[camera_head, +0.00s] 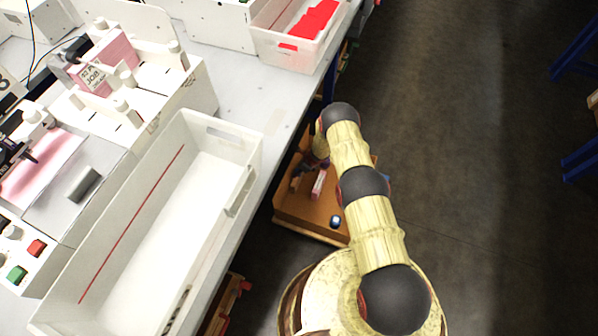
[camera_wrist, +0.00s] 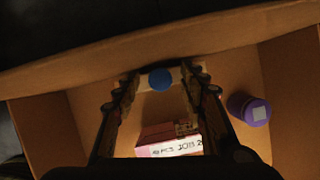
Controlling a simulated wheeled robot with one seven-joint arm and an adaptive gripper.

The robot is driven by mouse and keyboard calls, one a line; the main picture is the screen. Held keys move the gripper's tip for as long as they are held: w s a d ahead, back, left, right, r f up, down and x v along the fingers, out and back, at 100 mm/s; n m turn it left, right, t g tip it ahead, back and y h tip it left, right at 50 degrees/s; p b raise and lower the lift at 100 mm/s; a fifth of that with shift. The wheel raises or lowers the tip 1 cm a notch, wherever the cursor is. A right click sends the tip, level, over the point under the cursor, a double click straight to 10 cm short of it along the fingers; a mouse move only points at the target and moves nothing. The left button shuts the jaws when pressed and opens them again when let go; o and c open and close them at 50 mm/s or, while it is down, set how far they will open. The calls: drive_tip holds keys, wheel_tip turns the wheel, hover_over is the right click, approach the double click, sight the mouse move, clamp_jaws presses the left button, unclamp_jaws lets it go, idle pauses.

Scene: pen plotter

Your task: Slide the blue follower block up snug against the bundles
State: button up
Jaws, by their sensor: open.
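In the wrist view a round blue piece (camera_wrist: 160,79) shows between the tips of my gripper (camera_wrist: 161,74), against a pale part by the box wall. It may be the top or knob of the blue follower block; the block's body is not clear. My gripper is open, with one finger on each side of the blue piece; contact cannot be told. A pink bundle (camera_wrist: 155,134) with a white printed label lies below it, between the fingers.
A purple cylinder with a pale label (camera_wrist: 249,109) stands in the box, right of my right finger. The box walls (camera_wrist: 224,34) rise around the gripper. A long white bin (camera_head: 250,152) stands on the grey table (camera_head: 282,118), left of my arm.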

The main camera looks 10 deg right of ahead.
drive_tip(key=c, duration=0.3)
drive_tip(key=c, duration=0.7)
clamp_jaws()
